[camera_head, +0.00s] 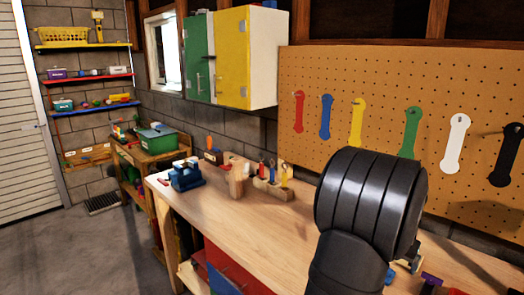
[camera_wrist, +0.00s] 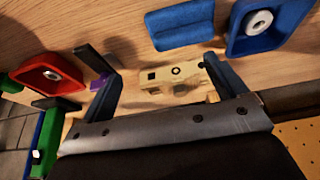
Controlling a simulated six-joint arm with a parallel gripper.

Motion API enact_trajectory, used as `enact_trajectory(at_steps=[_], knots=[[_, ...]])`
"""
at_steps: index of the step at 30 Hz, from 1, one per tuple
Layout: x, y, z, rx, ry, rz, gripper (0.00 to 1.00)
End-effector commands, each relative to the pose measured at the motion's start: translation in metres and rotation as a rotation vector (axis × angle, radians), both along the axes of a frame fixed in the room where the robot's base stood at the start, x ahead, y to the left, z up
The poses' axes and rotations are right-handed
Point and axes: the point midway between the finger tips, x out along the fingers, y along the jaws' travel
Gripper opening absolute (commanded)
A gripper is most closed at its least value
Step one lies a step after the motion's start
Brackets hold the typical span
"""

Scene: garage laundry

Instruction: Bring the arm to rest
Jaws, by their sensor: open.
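My black arm (camera_head: 368,200) rises in front of the right part of the workbench (camera_head: 245,225) in the head view and hides most of my gripper. In the wrist view my gripper (camera_wrist: 148,58) is open, its two dark fingers spread wide over the wooden bench top. A beige block with dark holes (camera_wrist: 175,80) shows between the fingers. I cannot tell how far above it the fingers are, and nothing is visibly held.
A blue tray-like part (camera_wrist: 262,22), a red part (camera_wrist: 48,73) and a green part (camera_wrist: 47,140) lie around the gripper. A pegboard (camera_head: 335,75) with coloured hanging tools stands behind the bench. A blue object (camera_head: 187,175) stands at the bench's left end.

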Motion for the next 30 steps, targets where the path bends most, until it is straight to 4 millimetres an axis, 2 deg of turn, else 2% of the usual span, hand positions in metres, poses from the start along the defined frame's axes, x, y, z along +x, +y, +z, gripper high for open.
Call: enact_trajectory(at_steps=[13,30], knots=[[-0.072,-0.032,0.047,-0.001,-0.002,-0.004,0.9],[0.002,0.057,0.026,0.003,0.007,0.118,0.9]])
